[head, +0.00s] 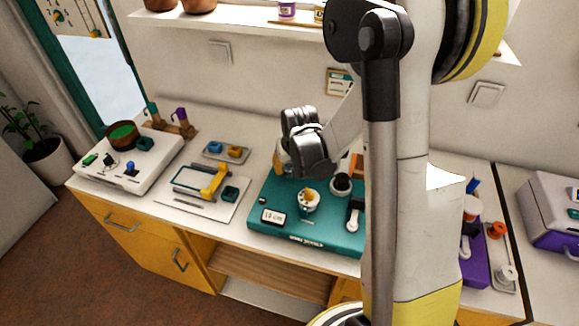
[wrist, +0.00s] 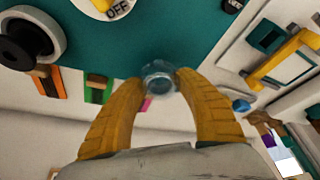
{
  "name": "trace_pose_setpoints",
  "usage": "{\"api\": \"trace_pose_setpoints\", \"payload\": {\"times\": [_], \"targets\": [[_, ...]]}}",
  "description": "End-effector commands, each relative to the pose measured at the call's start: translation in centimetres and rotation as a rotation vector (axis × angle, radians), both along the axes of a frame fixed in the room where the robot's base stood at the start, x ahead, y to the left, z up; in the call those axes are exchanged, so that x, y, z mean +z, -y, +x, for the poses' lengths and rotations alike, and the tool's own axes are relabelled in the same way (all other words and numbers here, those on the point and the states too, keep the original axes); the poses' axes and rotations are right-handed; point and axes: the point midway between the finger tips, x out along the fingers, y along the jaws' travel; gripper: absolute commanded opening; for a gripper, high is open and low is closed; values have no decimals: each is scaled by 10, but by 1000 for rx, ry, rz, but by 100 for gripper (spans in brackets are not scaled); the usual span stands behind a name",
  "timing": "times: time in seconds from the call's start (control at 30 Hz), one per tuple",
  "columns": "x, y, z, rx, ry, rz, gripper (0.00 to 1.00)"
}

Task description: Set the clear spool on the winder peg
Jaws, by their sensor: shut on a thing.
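My gripper (wrist: 160,82) is shut on the clear spool (wrist: 158,80). In the wrist view the spool shows as a small see-through ring between the two yellow fingertips, over the teal board's edge. In the head view my gripper (head: 280,160) is above the back left part of the teal board (head: 262,192), and the spool cannot be made out there. A purple unit (head: 474,268) with a white lever stands at the right, partly behind my arm. I cannot tell for certain which part is the winder peg.
The teal board carries a display (head: 272,217), a yellow-white dial (head: 308,200), a black-and-white round part (head: 341,185) and a white lever (head: 354,216). A tray with an orange spool (head: 496,230) is at right. A white board with a yellow handle (head: 214,182) lies left.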

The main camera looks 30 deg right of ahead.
Motion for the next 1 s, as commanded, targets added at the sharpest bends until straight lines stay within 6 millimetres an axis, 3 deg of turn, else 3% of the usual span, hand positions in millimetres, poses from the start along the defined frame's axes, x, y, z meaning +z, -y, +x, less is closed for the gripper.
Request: {"api": "trace_pose_setpoints", "payload": {"times": [0.53, 1.0], "targets": [[-5, 0, 0, 0, 0, 0, 23], [-22, 0, 0, 0, 0, 0, 23]]}}
